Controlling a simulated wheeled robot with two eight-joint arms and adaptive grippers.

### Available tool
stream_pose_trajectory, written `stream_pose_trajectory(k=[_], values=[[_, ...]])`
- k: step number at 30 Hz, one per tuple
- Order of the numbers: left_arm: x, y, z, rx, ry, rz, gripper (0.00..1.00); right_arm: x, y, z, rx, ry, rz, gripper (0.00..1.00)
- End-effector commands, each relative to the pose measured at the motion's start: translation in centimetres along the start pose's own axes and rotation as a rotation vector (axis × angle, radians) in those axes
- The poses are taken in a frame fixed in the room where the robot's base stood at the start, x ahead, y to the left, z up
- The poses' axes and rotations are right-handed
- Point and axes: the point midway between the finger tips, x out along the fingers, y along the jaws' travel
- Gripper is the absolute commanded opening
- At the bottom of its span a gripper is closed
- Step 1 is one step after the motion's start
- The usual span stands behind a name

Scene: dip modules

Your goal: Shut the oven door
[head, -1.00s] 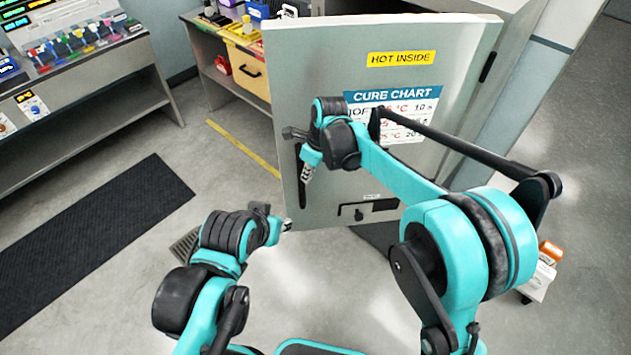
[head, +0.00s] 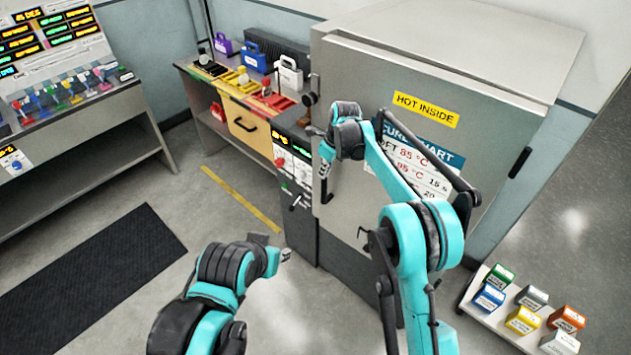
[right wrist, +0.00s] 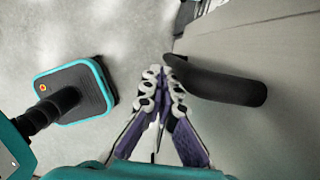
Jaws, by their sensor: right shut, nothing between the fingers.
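The grey oven door (head: 488,140) bears a yellow HOT INSIDE label and a cure chart, partly covered by my right arm. It sits flush or nearly flush against the oven body (head: 455,38); I cannot tell if a small gap is left. My right gripper (head: 325,170) is at the door's left edge, beside the black handle. In the right wrist view my right gripper (right wrist: 165,78) is shut and empty, with its fingertips close beside the black handle (right wrist: 225,86). My left gripper (head: 284,254) hangs over the floor left of the oven; its jaws are too small to judge.
A bench with a yellow drawer (head: 250,128) and coloured cases stands left of the oven. A low rack of coloured boxes (head: 522,319) stands at the lower right. A black mat (head: 90,265) lies on open floor at the left.

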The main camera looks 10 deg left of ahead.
Motion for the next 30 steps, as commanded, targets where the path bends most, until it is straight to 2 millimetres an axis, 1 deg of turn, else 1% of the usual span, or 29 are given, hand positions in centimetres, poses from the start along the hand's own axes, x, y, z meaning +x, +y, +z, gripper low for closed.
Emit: stream_pose_trajectory(k=[1,3,9,25,30], values=[[-0.2,0.0,-0.2,0.0,0.0,0.0,0.34,-0.1,-0.9,0.1,0.019,0.0,-0.005,0.0],[-0.4,0.0,-0.2,0.0,0.0,0.0,0.34,0.0,-1.7,0.2,0.04,0.0,-0.01,0.0],[-0.5,0.0,-0.4,0.0,0.0,0.0,0.34,0.1,-3.1,0.3,0.073,-0.001,-0.02,0.0],[-0.5,0.0,-0.4,0.0,0.0,0.0,0.34,-0.1,-3.8,0.1,0.083,-0.001,-0.028,0.0],[-0.4,0.0,-0.3,0.0,0.0,0.0,0.34,-0.2,-4.0,-0.6,0.082,0.0,-0.027,0.0]])
